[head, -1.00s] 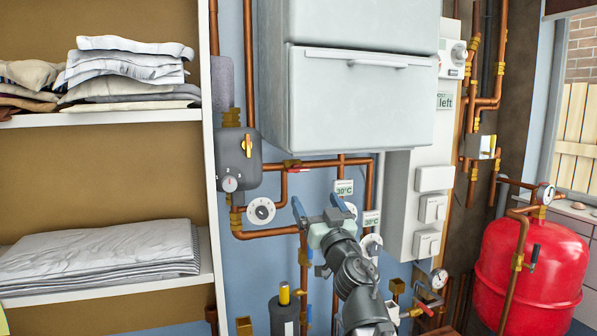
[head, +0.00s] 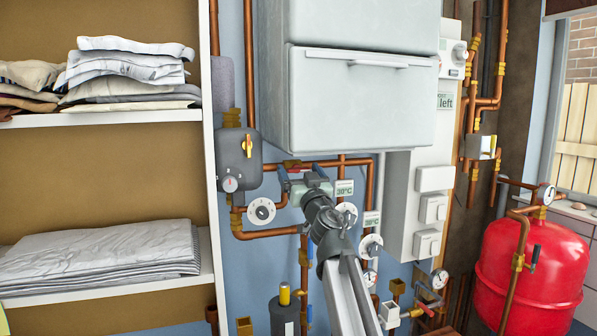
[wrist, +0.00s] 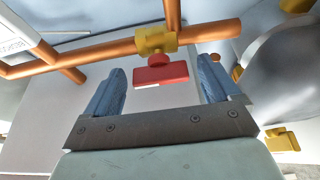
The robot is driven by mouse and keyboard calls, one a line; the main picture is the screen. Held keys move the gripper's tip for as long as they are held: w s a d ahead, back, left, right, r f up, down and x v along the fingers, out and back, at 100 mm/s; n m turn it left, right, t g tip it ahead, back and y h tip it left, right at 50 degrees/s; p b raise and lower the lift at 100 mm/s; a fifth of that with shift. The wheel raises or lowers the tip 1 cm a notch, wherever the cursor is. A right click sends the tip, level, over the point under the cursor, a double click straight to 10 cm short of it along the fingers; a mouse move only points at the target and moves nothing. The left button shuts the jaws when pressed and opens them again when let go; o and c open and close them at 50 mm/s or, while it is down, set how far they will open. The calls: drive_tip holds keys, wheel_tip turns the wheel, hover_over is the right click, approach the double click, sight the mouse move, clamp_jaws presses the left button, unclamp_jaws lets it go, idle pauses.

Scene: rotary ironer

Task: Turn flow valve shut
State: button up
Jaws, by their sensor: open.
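The valve has a brass body (wrist: 155,40) and a short red handle (wrist: 161,74), on a horizontal copper pipe in the wrist view. In the head view its brass body (head: 293,163) shows under the white cabinet, and the handle is mostly hidden by my gripper. My gripper (head: 305,170) is open, with blue fingers. In the wrist view its fingers (wrist: 161,80) stand to the left and right of the red handle, with a gap on both sides. I cannot tell how deep the handle sits between them.
A white cabinet (head: 362,100) hangs just above my gripper. A grey pump unit (head: 240,160) with a gauge sits to the left. Dials (head: 262,211) and temperature labels (head: 345,187) are close around my arm. A red tank (head: 530,265) stands at the right.

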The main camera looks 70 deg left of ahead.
drive_tip(key=shift+a+r, duration=0.25)
drive_tip(key=shift+a, duration=0.35)
drive_tip(key=c, duration=1.1)
